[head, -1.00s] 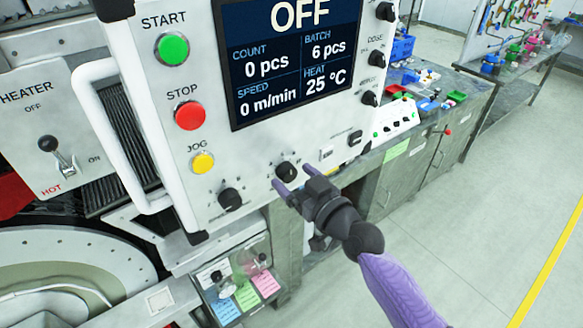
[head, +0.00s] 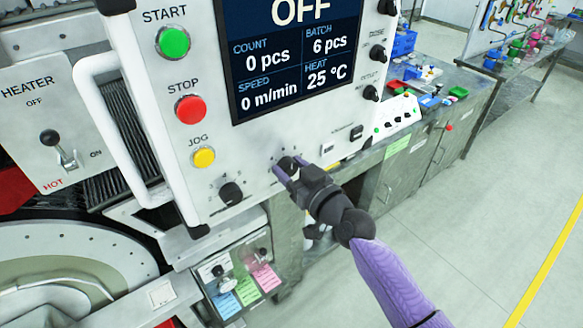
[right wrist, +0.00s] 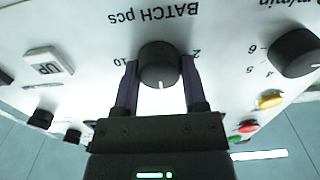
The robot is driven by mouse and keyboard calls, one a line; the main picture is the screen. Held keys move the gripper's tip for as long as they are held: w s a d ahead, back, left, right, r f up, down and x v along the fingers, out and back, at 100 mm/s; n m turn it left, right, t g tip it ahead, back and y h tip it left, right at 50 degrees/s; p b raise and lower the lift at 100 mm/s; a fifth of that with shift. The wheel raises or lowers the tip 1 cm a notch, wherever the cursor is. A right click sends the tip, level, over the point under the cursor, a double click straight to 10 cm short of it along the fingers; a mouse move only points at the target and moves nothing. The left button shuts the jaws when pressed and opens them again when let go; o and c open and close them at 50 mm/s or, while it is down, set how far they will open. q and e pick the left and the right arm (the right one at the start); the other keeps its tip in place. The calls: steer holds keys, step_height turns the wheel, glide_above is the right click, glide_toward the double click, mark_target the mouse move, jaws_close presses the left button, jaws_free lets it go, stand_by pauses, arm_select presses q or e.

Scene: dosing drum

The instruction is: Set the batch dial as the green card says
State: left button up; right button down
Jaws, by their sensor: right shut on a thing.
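The black batch dial (head: 287,163) is on the lower part of the white panel. In the right wrist view the batch dial (right wrist: 159,62) sits under upside-down "BATCH pcs" lettering, and its white pointer line faces the gripper. A 10 shows left of it and a 2 right of it. My right gripper (head: 289,166) is shut on the dial, one finger on each side. The screen (head: 290,55) reads OFF and BATCH 6 pcs. The green card (head: 245,290) hangs between a blue and a pink card at bottom; its writing is too small to read. My left gripper is not in view.
Left of the batch dial is another black knob (head: 231,193). Start (head: 173,41), stop (head: 190,108) and jog (head: 204,157) buttons line the panel's left side. More knobs run up its right edge. A bench (head: 440,130) with small parts stands behind; the floor to the right is clear.

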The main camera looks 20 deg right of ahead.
steer(key=shift+m, duration=0.3)
steer(key=m, duration=0.4)
steer(key=shift+d+m, duration=0.1)
steer(key=shift+m, duration=1.9)
steer(key=shift+c, duration=0.7)
jaws_free()
steer(key=shift+f, duration=0.1)
